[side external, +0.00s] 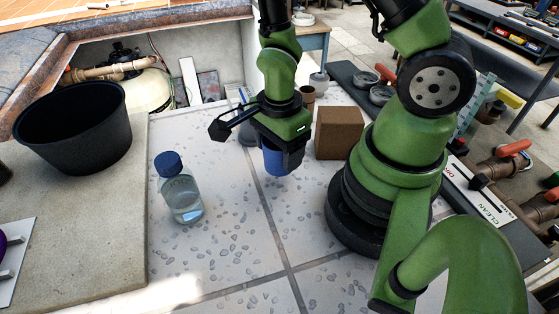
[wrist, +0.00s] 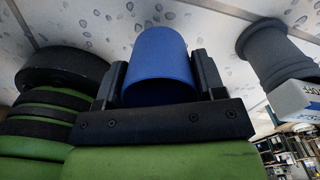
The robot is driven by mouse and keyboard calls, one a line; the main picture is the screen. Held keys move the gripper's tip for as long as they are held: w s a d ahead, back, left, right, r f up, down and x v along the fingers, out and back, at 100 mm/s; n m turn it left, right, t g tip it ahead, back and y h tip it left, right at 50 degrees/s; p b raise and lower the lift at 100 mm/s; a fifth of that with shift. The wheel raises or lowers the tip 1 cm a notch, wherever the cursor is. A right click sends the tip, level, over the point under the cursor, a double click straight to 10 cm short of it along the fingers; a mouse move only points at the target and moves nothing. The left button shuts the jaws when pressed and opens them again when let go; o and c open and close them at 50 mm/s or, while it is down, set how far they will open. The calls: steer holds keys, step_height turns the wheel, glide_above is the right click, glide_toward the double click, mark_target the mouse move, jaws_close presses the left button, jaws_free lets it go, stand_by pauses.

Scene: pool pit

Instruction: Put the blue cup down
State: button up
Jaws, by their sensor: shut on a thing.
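The blue cup (side external: 274,158) is between the fingers of my gripper (side external: 281,150) in the side external view. In the wrist view the cup (wrist: 160,65) fills the space between the two black fingers of my gripper (wrist: 160,82), with a finger against each side. My gripper is shut on it. The cup is close above the pale tiled surface (side external: 240,225); I cannot tell whether its base touches it. Part of the cup is hidden behind the gripper in the side external view.
A clear bottle with a blue cap (side external: 180,190) stands to the left. A brown box (side external: 339,132) stands just right of the cup. A black tub (side external: 72,128) sits on the concrete ledge at far left. A grey fitting (wrist: 275,52) shows at right in the wrist view. Tiles in front are clear.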

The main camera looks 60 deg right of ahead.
steer(key=shift+f, duration=1.85)
steer(key=shift+f, duration=0.15)
steer(key=o, duration=1)
step_height(320, 180, up, 13)
step_height(320, 180, up, 8)
steer(key=n+t, duration=0.3)
steer(key=n, duration=0.5)
glide_above(279, 163)
steer(key=w+d, duration=0.1)
steer(key=d, duration=0.1)
steer(key=s+r+n+t, duration=0.1)
steer(key=r+n, duration=0.1)
steer(key=n, duration=0.1)
steer(key=s+a+r+n+t+y, duration=0.1)
steer(key=r+n, duration=0.2)
steer(key=n, duration=0.1)
steer(key=s+r+n+t+y, duration=0.1)
steer(key=s+r+n+t, duration=0.1)
steer(key=r+n, duration=0.1)
steer(key=shift+s+a+r, duration=0.1)
steer(key=shift+a, duration=0.2)
